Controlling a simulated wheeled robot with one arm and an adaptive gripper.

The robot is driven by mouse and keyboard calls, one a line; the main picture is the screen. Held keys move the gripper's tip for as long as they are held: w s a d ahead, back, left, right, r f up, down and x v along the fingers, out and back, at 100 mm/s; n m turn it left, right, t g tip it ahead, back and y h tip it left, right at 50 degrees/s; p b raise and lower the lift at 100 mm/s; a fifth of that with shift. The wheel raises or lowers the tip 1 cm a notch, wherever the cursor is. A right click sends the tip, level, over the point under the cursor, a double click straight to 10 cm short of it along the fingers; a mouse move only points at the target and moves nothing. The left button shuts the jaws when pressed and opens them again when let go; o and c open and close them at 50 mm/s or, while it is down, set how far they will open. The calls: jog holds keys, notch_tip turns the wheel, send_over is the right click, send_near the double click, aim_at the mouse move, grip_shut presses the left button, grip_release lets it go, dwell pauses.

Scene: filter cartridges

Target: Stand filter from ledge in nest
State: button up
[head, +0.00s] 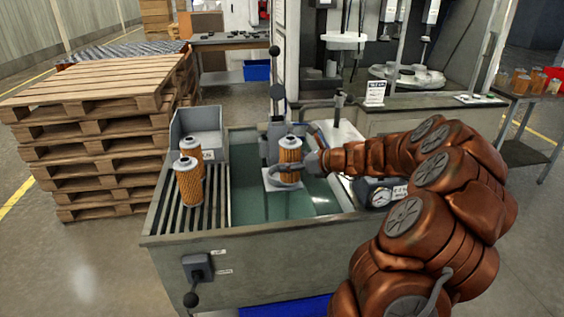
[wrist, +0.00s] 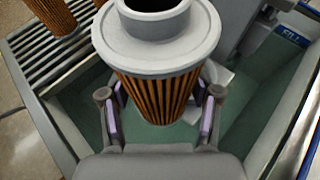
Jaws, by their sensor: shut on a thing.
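An orange pleated filter (head: 290,153) with grey end caps is upright in my gripper (head: 287,174), over the tank. In the wrist view, the same filter (wrist: 155,92) stands between the two fingers of my gripper (wrist: 163,103), which are shut on its sides below the wide grey top cap. A pale square plate (head: 270,185), perhaps the nest, shows under the filter in the head view. The filter's lower end is partly hidden by my gripper, so I cannot tell whether it touches the plate.
Two more filters (head: 188,187) stand on the slatted ledge (head: 216,205) at the tank's left, beside a grey bin (head: 198,125). A grey fixture with a black-knobbed lever (head: 275,90) rises just behind the held filter.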

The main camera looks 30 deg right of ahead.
jog(key=shift+w+d+f, duration=0.35)
jog(key=shift+w+f, duration=0.35)
jog(key=shift+w, duration=0.6)
jog(key=shift+w+d+f, duration=0.3)
jog(key=shift+w+f, duration=0.45)
jog(key=shift+w, duration=0.55)
jog(key=shift+w+d+f, duration=0.35)
jog(key=shift+w+f, duration=0.35)
jog(key=shift+w, duration=0.6)
jog(key=shift+f, duration=0.4)
jog(key=o, duration=1.2)
jog(key=shift+s+d+r, duration=0.1)
jog(key=shift+r, duration=0.4)
jog(key=v, duration=1.1)
jog(key=shift+s+r, duration=0.1)
jog(key=shift+s, duration=0.2)
